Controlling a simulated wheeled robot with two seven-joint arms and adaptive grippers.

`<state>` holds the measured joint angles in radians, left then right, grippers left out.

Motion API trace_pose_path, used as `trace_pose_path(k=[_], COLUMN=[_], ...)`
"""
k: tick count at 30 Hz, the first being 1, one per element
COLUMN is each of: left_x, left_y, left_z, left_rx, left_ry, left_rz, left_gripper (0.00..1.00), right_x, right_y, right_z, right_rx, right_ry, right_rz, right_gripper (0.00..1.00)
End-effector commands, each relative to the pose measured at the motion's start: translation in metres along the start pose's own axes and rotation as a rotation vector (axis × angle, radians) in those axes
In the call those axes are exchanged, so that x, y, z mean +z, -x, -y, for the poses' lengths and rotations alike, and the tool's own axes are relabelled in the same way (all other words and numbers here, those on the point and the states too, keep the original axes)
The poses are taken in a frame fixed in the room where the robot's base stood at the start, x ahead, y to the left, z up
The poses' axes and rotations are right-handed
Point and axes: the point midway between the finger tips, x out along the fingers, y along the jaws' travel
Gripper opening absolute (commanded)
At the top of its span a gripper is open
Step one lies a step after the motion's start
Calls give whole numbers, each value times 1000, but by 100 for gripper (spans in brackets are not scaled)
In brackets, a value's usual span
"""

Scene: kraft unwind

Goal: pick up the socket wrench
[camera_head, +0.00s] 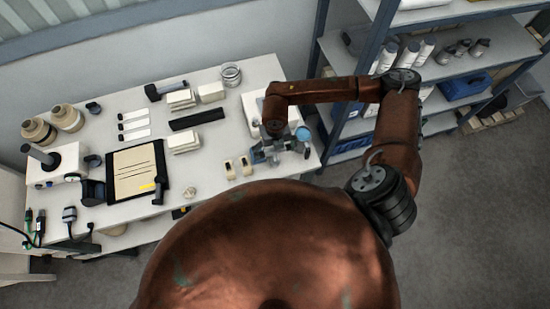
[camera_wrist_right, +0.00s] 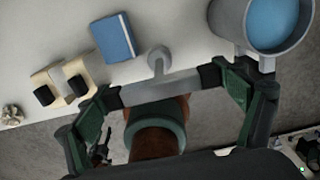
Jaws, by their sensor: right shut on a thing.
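A grey metal tool that looks like the socket wrench (camera_wrist_right: 160,88) lies between the two fingertips of my right gripper (camera_wrist_right: 160,90) in the right wrist view. Its bar spans from one finger pad to the other, and a rounded head sticks out from its middle toward the table. In the head view my right gripper (camera_head: 272,150) is over the right front part of the table, and the wrench cannot be made out clearly there. My left gripper is not in view.
A grey cup with blue contents (camera_wrist_right: 275,22) stands close by the right finger. A blue book (camera_wrist_right: 113,37) and two pale blocks with black ends (camera_wrist_right: 75,75) lie to the left. The table (camera_head: 215,150) also holds a clipboard (camera_head: 135,168) and boxes. A shelf (camera_head: 350,128) stands right.

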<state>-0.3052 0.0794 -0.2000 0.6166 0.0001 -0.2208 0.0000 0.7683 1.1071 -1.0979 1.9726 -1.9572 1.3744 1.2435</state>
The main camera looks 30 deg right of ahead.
Motion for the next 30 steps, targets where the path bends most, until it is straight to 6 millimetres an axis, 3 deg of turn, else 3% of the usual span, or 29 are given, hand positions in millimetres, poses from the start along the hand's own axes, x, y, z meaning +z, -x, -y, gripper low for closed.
trace_pose_path(k=[11, 19, 27, 30], left_x=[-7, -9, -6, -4], left_y=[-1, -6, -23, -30], left_z=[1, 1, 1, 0], left_rx=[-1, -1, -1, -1], left_ry=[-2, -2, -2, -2], left_rz=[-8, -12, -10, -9], left_gripper=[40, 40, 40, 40], right_x=[1, 1, -48, -74], right_y=[3, 32, 89, 100], right_z=[0, 0, -16, -23], right_rx=[1, 1, 4, 4], right_ry=[0, 1, 8, 12], right_rz=[2, 4, 6, 3], right_gripper=[65, 65, 65, 65])
